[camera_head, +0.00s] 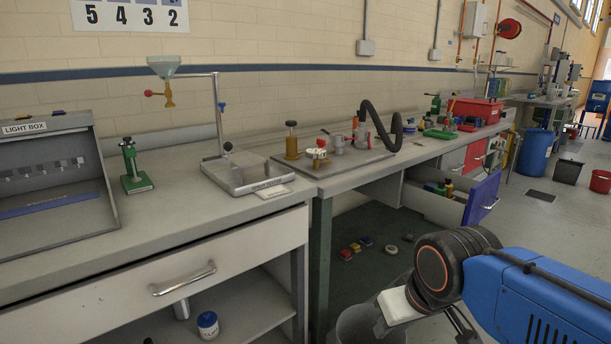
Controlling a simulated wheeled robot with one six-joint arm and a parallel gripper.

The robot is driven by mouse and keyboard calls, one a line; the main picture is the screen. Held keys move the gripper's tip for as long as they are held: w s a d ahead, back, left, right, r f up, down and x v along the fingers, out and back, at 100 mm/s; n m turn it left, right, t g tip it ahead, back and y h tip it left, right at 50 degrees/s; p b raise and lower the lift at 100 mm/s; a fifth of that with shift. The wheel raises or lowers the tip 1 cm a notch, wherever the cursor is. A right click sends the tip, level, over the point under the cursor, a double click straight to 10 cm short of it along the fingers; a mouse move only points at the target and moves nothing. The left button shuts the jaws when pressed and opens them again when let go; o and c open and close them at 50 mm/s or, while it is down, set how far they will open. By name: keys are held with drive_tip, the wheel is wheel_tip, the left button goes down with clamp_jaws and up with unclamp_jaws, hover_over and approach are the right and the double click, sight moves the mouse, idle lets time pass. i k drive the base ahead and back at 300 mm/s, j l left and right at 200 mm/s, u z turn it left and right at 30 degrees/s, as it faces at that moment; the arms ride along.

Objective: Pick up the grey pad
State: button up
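I cannot pick out a grey pad with certainty. A small pale grey, rounded piece (391,249) lies on the dark floor under the bench, right of several small coloured pieces; it may be the pad, but it is too small to tell. My arm reaches in from the lower right. My gripper (398,306) is at its end, low in front of the bench, nearer to me than the floor pieces and apart from them. Its fingers do not show clearly, so I cannot see whether it is open or holds anything.
A grey bucket (352,326) stands below my gripper. The left bench (185,222) carries a light box (50,170) and a metal tray (240,182). A blue-fronted drawer (482,198) juts out open at the right bench.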

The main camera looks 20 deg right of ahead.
sight(460, 197)
drive_tip(key=z, duration=1.3)
